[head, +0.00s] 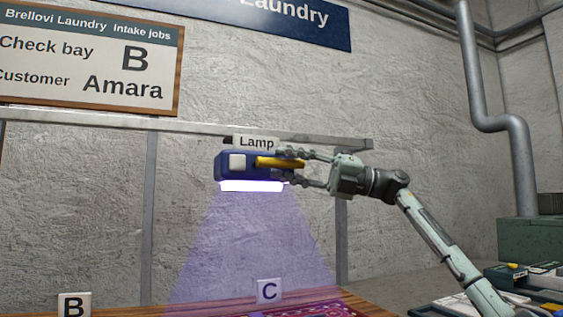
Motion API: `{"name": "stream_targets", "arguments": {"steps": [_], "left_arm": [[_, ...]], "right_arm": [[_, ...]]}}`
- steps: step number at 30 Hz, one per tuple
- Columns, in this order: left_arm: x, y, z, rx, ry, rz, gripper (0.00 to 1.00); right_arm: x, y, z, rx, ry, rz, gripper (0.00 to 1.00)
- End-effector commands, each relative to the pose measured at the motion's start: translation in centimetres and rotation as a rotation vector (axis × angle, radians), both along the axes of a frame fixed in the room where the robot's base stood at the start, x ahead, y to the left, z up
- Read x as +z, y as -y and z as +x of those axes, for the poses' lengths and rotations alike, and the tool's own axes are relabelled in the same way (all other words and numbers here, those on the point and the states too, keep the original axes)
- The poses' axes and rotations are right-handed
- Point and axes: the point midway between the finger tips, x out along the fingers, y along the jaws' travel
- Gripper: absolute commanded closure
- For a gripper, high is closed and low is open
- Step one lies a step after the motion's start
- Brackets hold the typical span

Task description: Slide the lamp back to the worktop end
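The lamp (236,168) is a dark blue box hanging under a metal rail, with a "Lamp" label above it. A glowing strip on its underside throws a violet beam downward near the C marker. A yellow handle (272,162) sticks out on its right side. My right gripper (288,165) reaches in from the right, with one finger above and one below the handle's right end. Its fingers look spread around the handle, but I cannot tell whether they touch it. My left gripper is not in view.
The rail (190,126) runs along the wall and ends right of the lamp. Below are the B marker (75,305), the C marker (269,291) and a patterned rug (318,311) on a wooden worktop. A sign (90,60) names check bay B. Boxes (530,240) stand at right.

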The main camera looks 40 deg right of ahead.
Motion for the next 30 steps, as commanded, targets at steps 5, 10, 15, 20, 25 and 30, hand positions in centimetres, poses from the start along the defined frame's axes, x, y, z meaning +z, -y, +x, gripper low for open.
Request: {"name": "stream_targets", "arguments": {"steps": [5,10,15,20,25,30], "left_arm": [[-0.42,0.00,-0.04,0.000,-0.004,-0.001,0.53],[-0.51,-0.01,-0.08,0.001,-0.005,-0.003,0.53],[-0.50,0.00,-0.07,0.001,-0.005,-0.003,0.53],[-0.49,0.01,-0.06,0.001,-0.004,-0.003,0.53],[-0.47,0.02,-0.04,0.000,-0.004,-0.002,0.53],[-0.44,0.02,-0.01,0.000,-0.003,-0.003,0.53]], "right_arm": [[0.22,-0.95,0.60,0.000,-0.001,-0.001,0.66],[0.22,-0.98,0.64,0.000,-0.001,-0.001,0.66],[0.21,-0.97,0.63,0.000,-0.001,-0.001,0.78],[0.22,-0.96,0.61,-0.001,-0.001,-0.001,0.98],[0.22,-0.95,0.61,0.000,0.000,0.000,1.00],[0.21,-0.94,0.60,-0.001,-0.001,-0.001,1.00]]}}
